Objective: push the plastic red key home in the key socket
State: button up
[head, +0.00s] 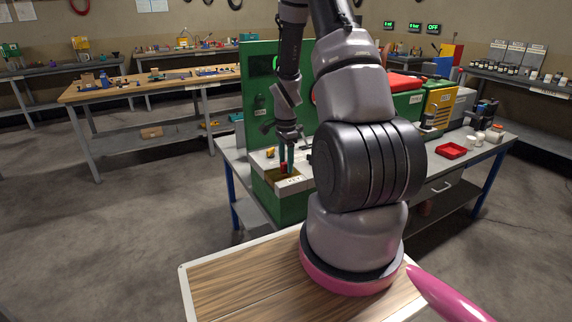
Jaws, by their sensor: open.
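The red key (283,169) is a small upright red shape at the top of the green box with a pale top. The key socket (272,174) is the dark opening in that top, beside a label reading KEY. The key stands at the socket; how deep it sits is too small to tell. My gripper (288,165) points down right over the key, its fingers close around or beside it. The jaws are open. Whether a finger touches the key cannot be told.
The green box (285,203) stands at the near left of a grey workbench (232,160). A green panel (258,85) rises behind it. To the right are a red tray (451,150), small jars and a yellow cabinet (440,103). My arm hides the bench's middle.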

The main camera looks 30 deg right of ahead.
notch_tip(320, 180, up, 11)
notch_tip(320, 180, up, 17)
jog(key=n+t, duration=0.3)
jog(key=n, duration=0.3)
send_over(286, 162)
jog(key=s+a, duration=0.6)
jog(key=a, duration=0.1)
jog(key=s+a+r+n+t+y, duration=0.1)
jog(key=s+a+r+n+t, duration=0.1)
jog(key=s+r, duration=0.3)
jog(key=s+a+r+n+t+y, duration=0.1)
jog(key=s+a+r+n, duration=0.3)
jog(key=s, duration=0.4)
jog(key=shift+s+a+r+n+t, duration=0.25)
jog(key=shift+s+r+n+t, duration=0.15)
jog(key=shift+r+n+t, duration=0.35)
jog(key=shift+d+r, duration=0.1)
